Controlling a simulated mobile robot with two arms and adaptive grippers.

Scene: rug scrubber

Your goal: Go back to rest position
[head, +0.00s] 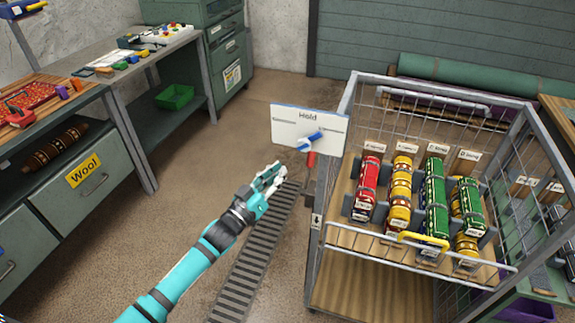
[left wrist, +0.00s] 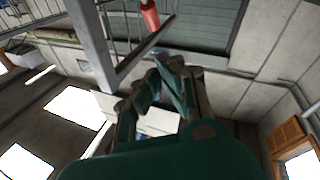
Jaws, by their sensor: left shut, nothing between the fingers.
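My left gripper (head: 274,176) is on a teal arm that reaches in from the bottom left in the head view. It is shut and empty, in the air above the floor grating. The white "Hold" panel (head: 288,127) with a blue switch handle (head: 314,139) stands just beyond and to the right of the fingertips. A red part (head: 311,160) shows below the panel. In the left wrist view my fingers (left wrist: 172,78) are close together with nothing between them. My right gripper is not in the head view.
A wire cage cart (head: 333,178) with red, yellow and green rolls stands close to the right of my left gripper. A workbench (head: 122,103) and a drawer bench (head: 79,185) line the left. The floor (head: 215,165) between is clear, with a grating (head: 262,243).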

